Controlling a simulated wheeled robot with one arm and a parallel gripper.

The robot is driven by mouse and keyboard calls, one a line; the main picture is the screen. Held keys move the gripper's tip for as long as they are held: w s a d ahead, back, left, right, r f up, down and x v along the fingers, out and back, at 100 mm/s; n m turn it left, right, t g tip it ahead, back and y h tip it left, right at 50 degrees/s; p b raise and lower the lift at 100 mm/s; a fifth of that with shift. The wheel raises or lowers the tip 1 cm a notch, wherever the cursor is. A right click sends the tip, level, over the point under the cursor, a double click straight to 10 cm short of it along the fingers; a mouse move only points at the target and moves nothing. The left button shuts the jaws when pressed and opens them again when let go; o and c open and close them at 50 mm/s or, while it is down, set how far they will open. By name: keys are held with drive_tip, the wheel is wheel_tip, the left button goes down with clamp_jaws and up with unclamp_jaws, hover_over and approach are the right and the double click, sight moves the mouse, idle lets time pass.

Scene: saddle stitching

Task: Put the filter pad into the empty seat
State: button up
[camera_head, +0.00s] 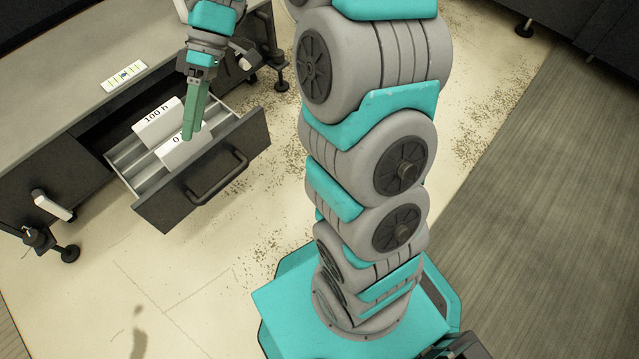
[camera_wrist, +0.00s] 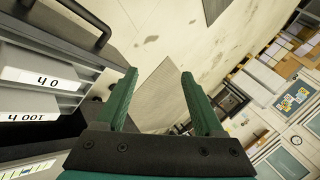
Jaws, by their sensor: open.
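My gripper (camera_head: 191,134) hangs fingers-down at the open drawer (camera_head: 240,140), in front of the white divider marked 0 (camera_head: 172,158). In the wrist view my gripper (camera_wrist: 160,75) has its two green fingers wide apart with nothing between them. The dividers marked 0 h (camera_wrist: 42,80) and 100 h (camera_wrist: 32,117) show upside down at the left there. The 100 h divider (camera_head: 158,122) stands behind the other in the head view. I cannot make out a filter pad or an empty seat in either view; the drawer's inside is partly hidden.
The drawer's dark front has a bar handle (camera_head: 216,180). A pale card with green marks (camera_head: 124,76) lies on the grey bench top (camera_head: 50,115); it also shows in the wrist view (camera_wrist: 28,170).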

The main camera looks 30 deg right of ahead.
drive_tip(key=s+d+m+t+h, duration=0.1)
drive_tip(key=s+d+m+h, duration=0.2)
drive_tip(key=s+d+m, duration=0.3)
drive_tip(key=s+d+m+t+h, duration=0.2)
drive_tip(key=s+d+m+h, duration=0.2)
drive_tip(key=s, duration=1.3)
drive_tip(key=shift+s+d+m, duration=0.3)
drive_tip(key=shift+d+m, duration=0.7)
drive_tip(key=shift+d, duration=0.1)
drive_tip(key=shift+f, duration=0.1)
